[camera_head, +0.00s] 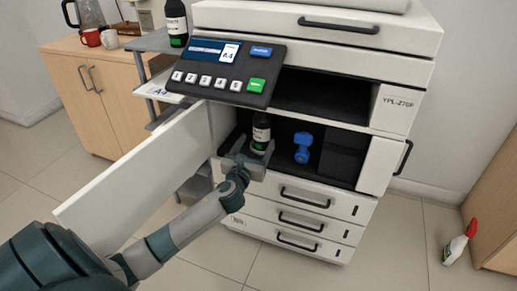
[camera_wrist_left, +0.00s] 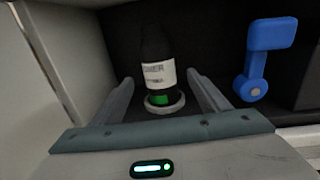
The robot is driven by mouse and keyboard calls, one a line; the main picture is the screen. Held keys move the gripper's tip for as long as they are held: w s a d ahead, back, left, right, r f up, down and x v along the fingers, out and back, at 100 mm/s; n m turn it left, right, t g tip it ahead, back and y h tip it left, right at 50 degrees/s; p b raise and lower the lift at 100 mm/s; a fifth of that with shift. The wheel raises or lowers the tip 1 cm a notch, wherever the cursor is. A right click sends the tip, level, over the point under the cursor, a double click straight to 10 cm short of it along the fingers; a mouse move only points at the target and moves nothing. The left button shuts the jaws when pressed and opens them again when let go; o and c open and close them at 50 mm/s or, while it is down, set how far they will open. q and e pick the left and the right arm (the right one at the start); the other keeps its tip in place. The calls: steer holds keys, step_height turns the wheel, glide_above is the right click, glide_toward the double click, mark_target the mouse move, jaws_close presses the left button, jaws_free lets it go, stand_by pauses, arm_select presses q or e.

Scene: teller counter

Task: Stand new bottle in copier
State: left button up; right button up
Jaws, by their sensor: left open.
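The copier (camera_head: 320,45) stands with its front door (camera_head: 145,165) swung open to the left. Inside its lower bay a dark bottle (camera_head: 261,133) with a white label stands upright; the left wrist view shows it (camera_wrist_left: 157,75) on a pale round seat (camera_wrist_left: 165,107). My left gripper (camera_head: 249,158) reaches into the bay, open, with one finger on each side of the bottle's base and gaps visible. A second dark bottle (camera_head: 176,22) stands on the side shelf left of the copier. My right gripper is not in view.
A blue lever (camera_head: 302,148) is right of the bottle in the bay and also in the left wrist view (camera_wrist_left: 262,60). The control panel (camera_head: 223,70) overhangs above. A cabinet (camera_head: 95,85) holds mugs and a coffee pot. A spray bottle (camera_head: 459,243) stands on the floor at right.

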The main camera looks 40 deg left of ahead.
arm_select(q)
steer(key=s+d+f+n+g+h, duration=0.1)
steer(key=s+d+f+n+h, duration=0.3)
steer(key=d, duration=0.4)
steer(key=s+d+f+n+h, duration=0.1)
steer(key=s+d+f+n, duration=0.25)
steer(key=s+d, duration=0.35)
steer(key=s+d+f+n+g+h, duration=0.1)
steer(key=s+d+f+n+h, duration=0.3)
steer(key=d, duration=0.5)
steer(key=s+d+r+n+h, duration=0.1)
steer(key=s+d+r+n, duration=0.3)
steer(key=s+d+n, duration=0.2)
steer(key=s+d+r+n+h, duration=0.1)
steer(key=s+d+r+n, duration=0.3)
steer(key=s+n, duration=0.5)
steer(key=d+n, duration=0.2)
steer(key=n, duration=0.1)
steer(key=shift+s+d+t+h, duration=0.15)
steer(key=shift+s+t+h, duration=0.2)
steer(key=shift+t+h, duration=0.05)
steer(key=shift+r, duration=0.1)
